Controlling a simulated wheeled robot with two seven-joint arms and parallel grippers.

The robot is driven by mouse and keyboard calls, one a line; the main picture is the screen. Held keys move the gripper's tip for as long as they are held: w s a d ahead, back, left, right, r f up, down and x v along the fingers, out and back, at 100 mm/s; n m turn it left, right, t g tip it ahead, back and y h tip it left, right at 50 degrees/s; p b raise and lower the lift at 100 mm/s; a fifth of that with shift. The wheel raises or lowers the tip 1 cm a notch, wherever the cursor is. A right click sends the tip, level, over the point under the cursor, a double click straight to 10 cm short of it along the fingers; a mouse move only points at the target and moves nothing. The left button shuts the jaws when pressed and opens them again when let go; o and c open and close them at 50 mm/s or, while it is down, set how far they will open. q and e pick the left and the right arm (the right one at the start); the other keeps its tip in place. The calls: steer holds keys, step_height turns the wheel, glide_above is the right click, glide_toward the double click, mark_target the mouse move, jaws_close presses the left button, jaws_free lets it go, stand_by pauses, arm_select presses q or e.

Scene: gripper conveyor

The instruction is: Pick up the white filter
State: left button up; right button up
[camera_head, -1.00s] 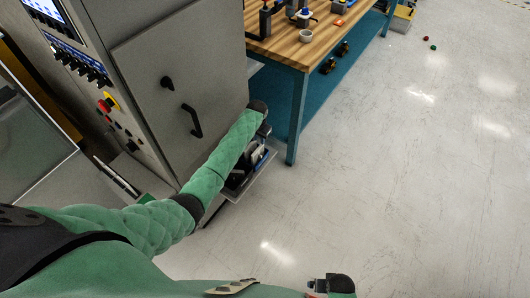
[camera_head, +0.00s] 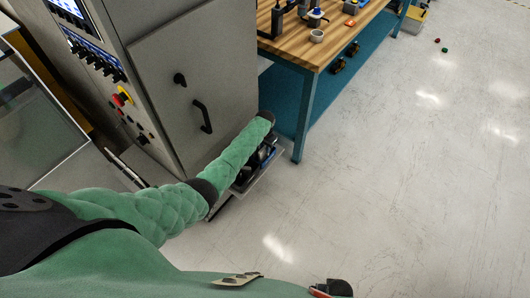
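My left gripper (camera_head: 266,146) is at the far end of my green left arm, low beside the grey machine and over a small metal tray (camera_head: 262,177). The arm and the dark wrist cover much of it, so I cannot tell whether its fingers are open or shut. Dark and blue parts show around it on the tray. I cannot make out a white filter there for certain. Only a dark end piece of my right arm shows at the bottom edge.
The grey machine (camera_head: 190,60) with a door handle and control panel stands at the left. The wooden table (camera_head: 300,53) with tools and small parts stands behind, its blue leg (camera_head: 303,120) close to the tray.

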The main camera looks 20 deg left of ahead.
arm_select(q)
steer(key=shift+f, duration=0.3)
stand_by(0.5)
jaws_close()
